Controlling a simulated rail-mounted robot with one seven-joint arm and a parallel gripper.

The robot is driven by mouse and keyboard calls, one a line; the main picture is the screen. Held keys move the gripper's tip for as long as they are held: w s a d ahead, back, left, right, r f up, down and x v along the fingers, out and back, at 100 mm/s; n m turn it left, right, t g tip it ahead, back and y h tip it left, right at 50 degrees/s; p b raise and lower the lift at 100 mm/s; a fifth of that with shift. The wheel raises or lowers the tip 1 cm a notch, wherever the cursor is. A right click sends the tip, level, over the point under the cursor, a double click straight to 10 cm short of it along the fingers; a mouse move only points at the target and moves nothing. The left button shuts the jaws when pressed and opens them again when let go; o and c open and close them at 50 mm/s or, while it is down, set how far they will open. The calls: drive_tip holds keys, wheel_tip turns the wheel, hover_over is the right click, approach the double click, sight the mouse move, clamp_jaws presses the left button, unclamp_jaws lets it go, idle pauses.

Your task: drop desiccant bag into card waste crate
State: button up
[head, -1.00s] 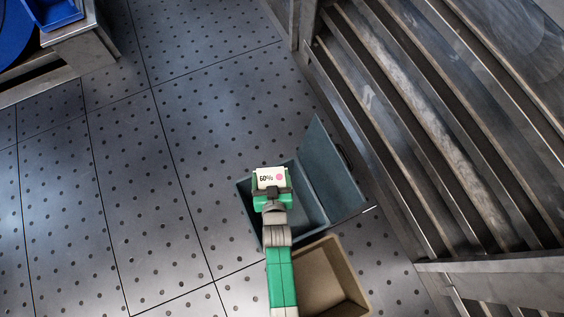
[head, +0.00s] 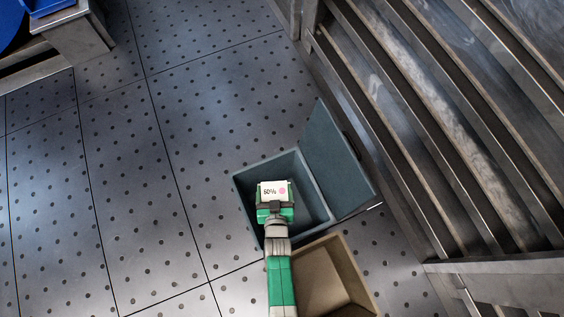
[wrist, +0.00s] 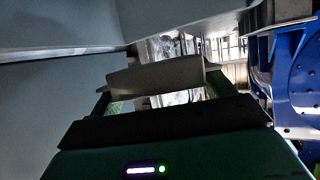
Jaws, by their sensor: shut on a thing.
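The white desiccant bag (head: 274,188), printed "60%" with a pink dot, is in my gripper (head: 275,203). The wrist view also shows the pale bag (wrist: 155,77) between the two fingers of my gripper (wrist: 160,92), which is shut on it. In the head view the bag and gripper appear over the opening of a grey-blue box (head: 322,205) with its lid swung open to the right. A tan, card-coloured crate (head: 358,275), probably the card waste crate, stands just in front of that box. My arm covers the tan crate's left part. The bag's height above the box is unclear.
The grey-blue lid (head: 335,155) stands up at the box's right. A metal slatted rack (head: 430,130) runs along the right side. The dotted floor (head: 110,200) is clear to the left. A metal stand with blue items (head: 52,8) is at the far left.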

drive_tip(key=shift+f, duration=0.2)
drive_tip(key=o, duration=1)
drive_tip(key=p+v, duration=0.5)
drive_tip(key=v, duration=0.2)
drive_tip(key=shift+s+r, duration=0.15)
drive_tip(key=shift+s, duration=0.2)
